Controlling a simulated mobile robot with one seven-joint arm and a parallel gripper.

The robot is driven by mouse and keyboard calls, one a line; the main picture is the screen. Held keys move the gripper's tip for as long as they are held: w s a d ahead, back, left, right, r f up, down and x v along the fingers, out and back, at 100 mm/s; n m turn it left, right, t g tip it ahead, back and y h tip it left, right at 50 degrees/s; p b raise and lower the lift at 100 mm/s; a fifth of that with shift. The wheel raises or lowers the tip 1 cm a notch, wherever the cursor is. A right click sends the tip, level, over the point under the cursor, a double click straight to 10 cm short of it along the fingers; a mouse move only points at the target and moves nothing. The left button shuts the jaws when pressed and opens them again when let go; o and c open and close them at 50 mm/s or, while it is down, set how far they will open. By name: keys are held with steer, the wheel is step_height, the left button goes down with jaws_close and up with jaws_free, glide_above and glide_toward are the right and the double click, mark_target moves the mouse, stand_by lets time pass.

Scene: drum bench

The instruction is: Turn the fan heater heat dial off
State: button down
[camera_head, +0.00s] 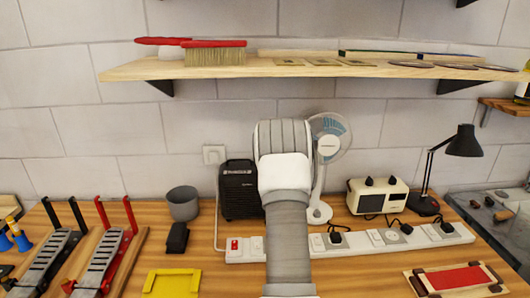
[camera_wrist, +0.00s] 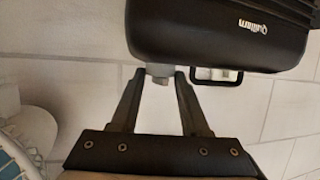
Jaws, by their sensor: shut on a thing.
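The fan heater (camera_head: 240,190) is a black box at the back of the bench, partly hidden by my arm. In the wrist view its dark body (camera_wrist: 215,35) with white lettering fills the top. A small grey heat dial (camera_wrist: 159,70) sticks out from its edge, between my fingertips. My gripper (camera_wrist: 160,76) is shut on this dial, with a finger on each side. In the head view my arm hides the gripper and the dial. The dial's setting cannot be read.
A white fan (camera_head: 328,140) stands just right of my arm. A grey cup (camera_head: 183,203) and a small black object (camera_head: 177,238) are left of the heater. A white power strip (camera_head: 395,238) runs in front. A wooden shelf (camera_head: 300,68) hangs above.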

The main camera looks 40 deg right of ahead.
steer(key=shift+d+n+t+y+p, duration=0.25)
steer(key=shift+n+y+p, duration=0.5)
steer(key=shift+p, duration=1)
steer(key=c, duration=0.7)
jaws_free()
steer(key=shift+a, duration=0.1)
steer(key=shift+s, duration=0.15)
steer(key=b+v, duration=0.2)
steer(key=v, duration=1.5)
steer(key=shift+s+b, duration=0.15)
steer(key=shift+b, duration=0.2)
